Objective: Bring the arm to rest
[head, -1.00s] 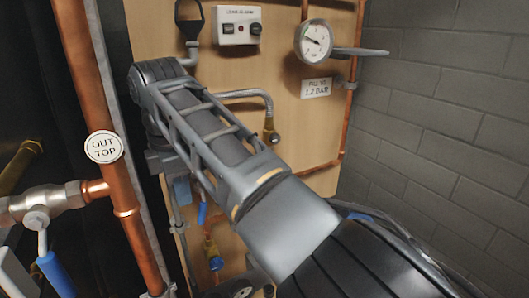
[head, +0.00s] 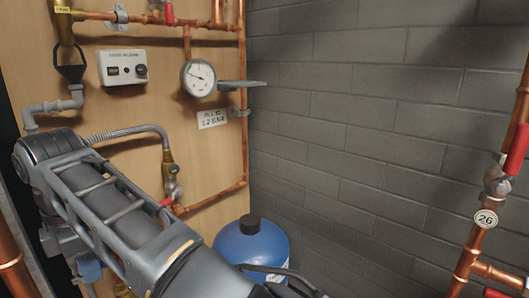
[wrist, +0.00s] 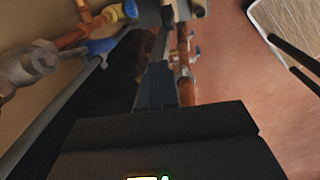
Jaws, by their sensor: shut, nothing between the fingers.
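My arm (head: 115,215) reaches from the bottom edge toward the left side of the head view, in front of the wooden board. I cannot make out my gripper's fingers there. In the wrist view my gripper (wrist: 157,85) shows as dark narrow fingers, shut together with nothing between them. They point up the picture toward copper pipework (wrist: 183,65) with blue-handled valves, and I cannot tell the gap between them.
The board carries a pressure gauge (head: 198,77) and a white control box (head: 123,68). A blue vessel (head: 250,250) stands low beside the arm. A copper pipe with a red-handled valve (head: 497,180) rises at right. A grey valve (wrist: 35,62) lies left in the wrist view.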

